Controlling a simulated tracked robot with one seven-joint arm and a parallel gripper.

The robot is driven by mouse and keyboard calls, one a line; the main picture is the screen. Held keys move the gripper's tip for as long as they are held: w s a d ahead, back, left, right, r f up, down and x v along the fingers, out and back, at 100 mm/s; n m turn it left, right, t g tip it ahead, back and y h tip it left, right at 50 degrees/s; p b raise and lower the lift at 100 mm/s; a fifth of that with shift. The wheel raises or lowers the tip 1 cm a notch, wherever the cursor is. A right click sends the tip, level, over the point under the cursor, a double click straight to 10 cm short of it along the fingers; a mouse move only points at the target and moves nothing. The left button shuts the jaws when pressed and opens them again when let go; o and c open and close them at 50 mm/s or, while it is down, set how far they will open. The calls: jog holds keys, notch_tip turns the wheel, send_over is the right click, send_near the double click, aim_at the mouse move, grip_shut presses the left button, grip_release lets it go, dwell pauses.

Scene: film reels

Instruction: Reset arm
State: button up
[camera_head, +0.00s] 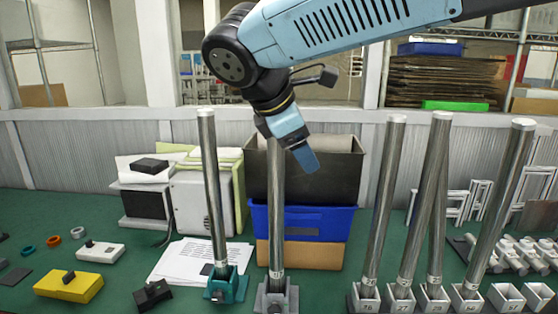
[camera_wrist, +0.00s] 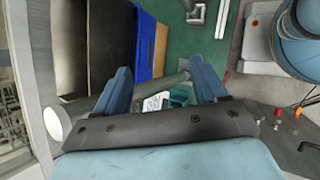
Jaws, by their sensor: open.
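My gripper (camera_head: 306,158) hangs from the blue arm near the top middle of the head view, seen nearly edge-on. In the wrist view my gripper (camera_wrist: 161,74) has its two blue fingers spread apart with nothing held between them. A metal rod (camera_head: 277,215) stands upright in a grey holder (camera_head: 276,298), its top close behind or beside my gripper. A rod (camera_wrist: 57,122) also shows in the wrist view, passing beyond the left finger; contact cannot be told. Another rod (camera_head: 212,185) stands in a teal holder (camera_head: 226,285) to the left.
Several rods (camera_head: 380,205) stand in numbered holders at the right, one leaning across. A dark bin (camera_head: 340,175) and a blue bin (camera_head: 325,225) are stacked behind my gripper. A yellow block (camera_head: 68,287) and small parts lie at the left of the green table.

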jog(key=s+d+f+m+y, duration=0.2)
jog(key=s+d+f+m, duration=0.2)
jog(key=d+m, duration=0.5)
jog(key=s+d+f+m+y, duration=0.3)
jog(key=s+d+f+m, duration=0.1)
jog(key=d+m, duration=0.6)
jog(key=shift+s+d+f, duration=0.15)
jog(key=shift+s+f, duration=0.1)
jog(key=shift+f, duration=0.6)
